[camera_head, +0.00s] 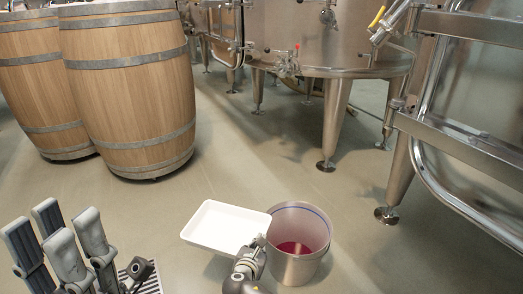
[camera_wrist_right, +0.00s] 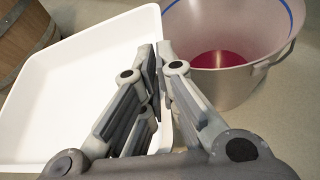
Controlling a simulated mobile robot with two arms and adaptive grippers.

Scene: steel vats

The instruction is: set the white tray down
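The white tray (camera_head: 228,226) is shallow, rectangular and empty, and looks roughly level in the head view. It also fills the left of the right wrist view (camera_wrist_right: 70,85). My right gripper (camera_head: 258,243) is at the tray's near right edge; in the right wrist view its fingers (camera_wrist_right: 160,55) are close together on the tray's rim. The tray's underside is hidden, so I cannot tell its height above the floor. My left gripper (camera_head: 57,222) is at the lower left, fingers apart and empty, away from the tray.
A steel bucket (camera_head: 318,262) with red liquid stands right beside the tray; the tray's right corner comes close to its rim. Wooden barrels (camera_head: 130,95) stand at the left. Steel vats (camera_head: 300,50) on legs stand behind and at the right. The middle floor (camera_head: 240,160) is clear.

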